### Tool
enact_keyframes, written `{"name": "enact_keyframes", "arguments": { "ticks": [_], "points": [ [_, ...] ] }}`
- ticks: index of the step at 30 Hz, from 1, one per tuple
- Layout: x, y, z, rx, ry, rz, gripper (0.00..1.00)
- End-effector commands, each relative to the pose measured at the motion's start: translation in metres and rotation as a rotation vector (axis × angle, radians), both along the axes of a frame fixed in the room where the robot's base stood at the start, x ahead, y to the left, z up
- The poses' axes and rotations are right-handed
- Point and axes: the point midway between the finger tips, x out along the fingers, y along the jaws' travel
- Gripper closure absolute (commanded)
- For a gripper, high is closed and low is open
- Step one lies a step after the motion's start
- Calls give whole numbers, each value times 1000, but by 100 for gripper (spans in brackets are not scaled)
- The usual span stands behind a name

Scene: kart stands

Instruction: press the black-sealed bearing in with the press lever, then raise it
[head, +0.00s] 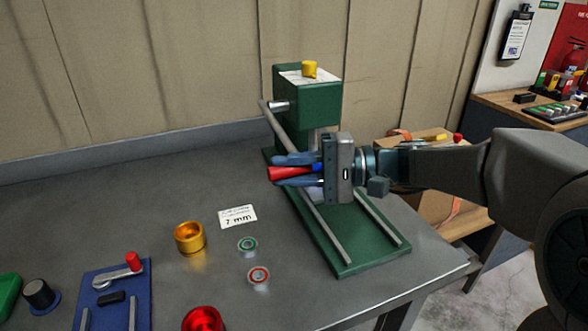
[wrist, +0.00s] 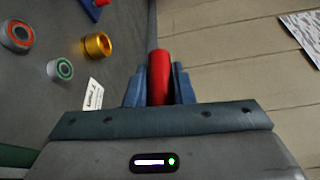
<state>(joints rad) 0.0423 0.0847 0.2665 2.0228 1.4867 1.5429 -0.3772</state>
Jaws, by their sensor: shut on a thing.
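The green press (head: 308,100) stands at the right of the table, with its grey lever (head: 283,131) slanting down from a pivot on its side. My gripper (head: 282,172) is shut on the lever's red handle (head: 290,174), one blue finger on each side. In the wrist view the red handle (wrist: 160,72) stands between my fingers (wrist: 160,90). I cannot make out the black-sealed bearing in either view. My gripper hides part of the press's lower column, where the pressing spot lies.
Left of the press lie a green-ringed bearing (head: 248,245), a red-ringed bearing (head: 259,275), a gold ring-shaped part (head: 190,238), a red round part (head: 204,320) and a "2 mm" card (head: 238,216). A blue fixture (head: 117,290) stands at left. A wall closes the back.

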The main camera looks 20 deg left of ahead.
Motion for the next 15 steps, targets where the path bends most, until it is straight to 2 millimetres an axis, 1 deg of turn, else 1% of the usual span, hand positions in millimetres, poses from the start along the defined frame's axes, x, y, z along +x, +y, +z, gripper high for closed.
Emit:
{"name": "enact_keyframes", "arguments": {
  "ticks": [1, 3, 15],
  "points": [
    [0, 0, -4, -3, 4, 1, 100],
    [0, 1, -6, -3, 4, 1, 100],
    [0, 0, -8, -6, 7, 0, 100]
  ]
}}
